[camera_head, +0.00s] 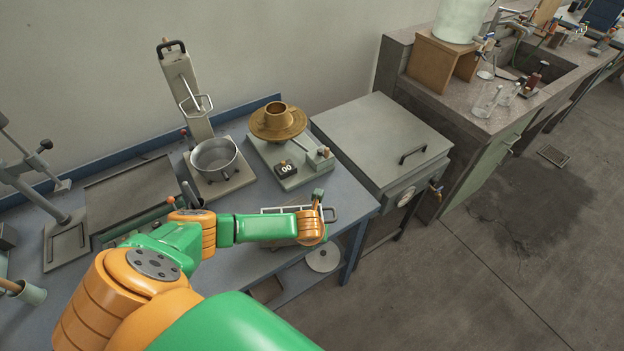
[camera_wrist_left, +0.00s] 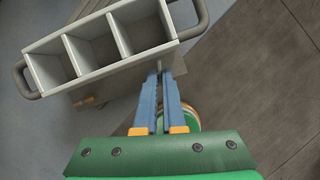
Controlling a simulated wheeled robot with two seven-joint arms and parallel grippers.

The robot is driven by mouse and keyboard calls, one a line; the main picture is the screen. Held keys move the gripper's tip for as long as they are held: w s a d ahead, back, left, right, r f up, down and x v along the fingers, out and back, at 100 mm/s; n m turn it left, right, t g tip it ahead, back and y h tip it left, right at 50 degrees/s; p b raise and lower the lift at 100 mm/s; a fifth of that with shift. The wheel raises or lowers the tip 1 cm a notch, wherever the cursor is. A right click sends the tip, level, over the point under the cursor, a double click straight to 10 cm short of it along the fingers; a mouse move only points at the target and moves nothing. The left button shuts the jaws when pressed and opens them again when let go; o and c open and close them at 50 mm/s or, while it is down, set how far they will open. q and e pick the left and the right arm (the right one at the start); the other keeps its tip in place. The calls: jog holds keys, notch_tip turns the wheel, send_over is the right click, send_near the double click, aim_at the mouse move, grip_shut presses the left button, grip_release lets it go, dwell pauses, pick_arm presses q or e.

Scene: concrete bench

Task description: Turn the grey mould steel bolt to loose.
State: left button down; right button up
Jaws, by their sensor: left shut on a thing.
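The grey mould (camera_wrist_left: 123,63) is a steel box with three open compartments and a loop handle at each end. In the left wrist view it fills the upper left. In the head view, part of the mould (camera_head: 283,209) shows behind my left arm near the bench's front right corner. My left gripper (camera_wrist_left: 160,72) reaches the mould's near side toward its right end, and it also shows in the head view (camera_head: 318,197). Its blue fingers are shut on the bolt (camera_wrist_left: 159,65), which is mostly hidden between the tips. How far the bolt is turned cannot be told. My right gripper is out of view.
A scale (camera_head: 285,169) with a brass flow cone (camera_head: 277,121) stands behind the mould. A mixer bowl (camera_head: 214,158) is to its left. A grey lidded tank (camera_head: 384,135) stands right of the bench. The floor is open beyond the bench edge.

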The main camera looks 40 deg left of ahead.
pick_arm(q)
jog(key=n, duration=0.2)
jog(key=n+g+y, duration=0.1)
jog(key=n, duration=0.1)
jog(key=n+y, duration=0.1)
jog(key=n, duration=0.1)
jog(key=shift+w+d+n+g, duration=0.25)
jog(key=shift+n+g, duration=0.05)
jog(key=n+g, duration=0.1)
jog(key=n, duration=0.1)
jog(key=shift+w+n+y, duration=0.1)
jog(key=shift+n+y, duration=0.2)
jog(key=shift+w+d+f+n+g+b, duration=0.1)
jog(key=shift+n+g+b, duration=0.3)
jog(key=shift+n, duration=0.6)
jog(key=n+b, duration=0.1)
jog(key=n, duration=0.1)
jog(key=n+g+b, duration=0.1)
jog(key=n, duration=0.1)
jog(key=shift+w+f+g+b, duration=0.1)
jog(key=shift+w+g+b, duration=0.1)
jog(key=shift+g+b, duration=0.15)
jog(key=shift+w+n+g+b, duration=0.15)
jog(key=shift+n+g+b, duration=0.6)
jog(key=shift+n+b, duration=1.1)
jog(key=shift+r+n+p, duration=0.2)
jog(key=shift+n+p, duration=0.1)
jog(key=shift+n, duration=0.15)
jog(key=c, duration=1)
grip_release()
